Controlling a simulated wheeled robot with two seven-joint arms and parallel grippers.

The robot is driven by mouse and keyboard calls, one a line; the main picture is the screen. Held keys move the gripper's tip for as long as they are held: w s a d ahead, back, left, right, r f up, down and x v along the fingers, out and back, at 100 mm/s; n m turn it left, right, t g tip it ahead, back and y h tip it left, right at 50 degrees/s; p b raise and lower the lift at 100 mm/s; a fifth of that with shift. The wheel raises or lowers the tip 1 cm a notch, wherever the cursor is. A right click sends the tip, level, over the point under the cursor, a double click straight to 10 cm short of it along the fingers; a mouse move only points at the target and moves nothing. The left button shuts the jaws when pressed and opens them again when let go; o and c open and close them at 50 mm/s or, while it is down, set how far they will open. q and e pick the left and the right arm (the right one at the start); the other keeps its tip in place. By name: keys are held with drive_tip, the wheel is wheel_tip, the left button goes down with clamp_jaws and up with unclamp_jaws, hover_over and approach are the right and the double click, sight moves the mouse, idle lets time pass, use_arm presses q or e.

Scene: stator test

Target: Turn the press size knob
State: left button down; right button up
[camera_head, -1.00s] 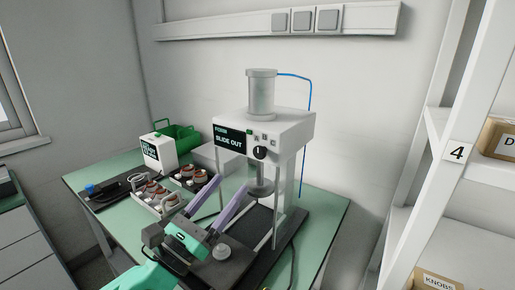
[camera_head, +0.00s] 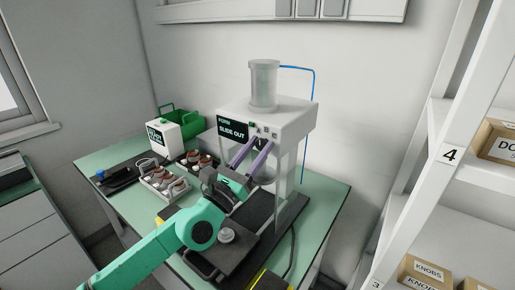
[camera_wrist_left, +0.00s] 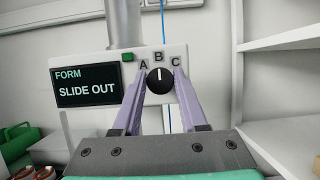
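The press (camera_head: 290,122) is a white machine with a clear cylinder on top. Its display reads "FORM SLIDE OUT" in the left wrist view (camera_wrist_left: 87,86). The black round size knob (camera_wrist_left: 159,81) sits right of the display, under the letters A, B and C, its white mark pointing up towards B. My left gripper (camera_head: 261,141) is at the press's front face, its purple fingers open, one on each side of the knob. In the left wrist view the fingertips (camera_wrist_left: 161,74) flank the knob; I cannot tell whether they touch it. The fingers largely hide the knob in the head view.
Trays of copper-coloured parts (camera_head: 165,183) stand left of the press on the green table (camera_head: 97,160). A white box (camera_head: 164,140) and green basket (camera_head: 188,121) stand behind them. White shelves (camera_head: 437,190) with cardboard boxes (camera_head: 424,272) stand at right.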

use_arm(q)
drive_tip(key=shift+n+y+p, duration=0.3)
drive_tip(key=shift+n, duration=0.3)
drive_tip(key=n+y+p, duration=0.1)
drive_tip(key=n, duration=0.1)
drive_tip(key=n+t+y+p, duration=0.1)
drive_tip(key=n, duration=0.2)
drive_tip(key=shift+r+t+y, duration=0.15)
drive_tip(key=shift+t+y, duration=0.15)
drive_tip(key=n+y+p, duration=0.2)
drive_tip(key=n, duration=0.3)
drive_tip(key=shift+s+d, duration=0.1)
drive_tip(key=shift+n+y+p, duration=0.4)
drive_tip(key=shift+n+p, duration=0.1)
drive_tip(key=shift+n, duration=0.1)
drive_tip(key=shift+c, duration=2.4)
unclamp_jaws()
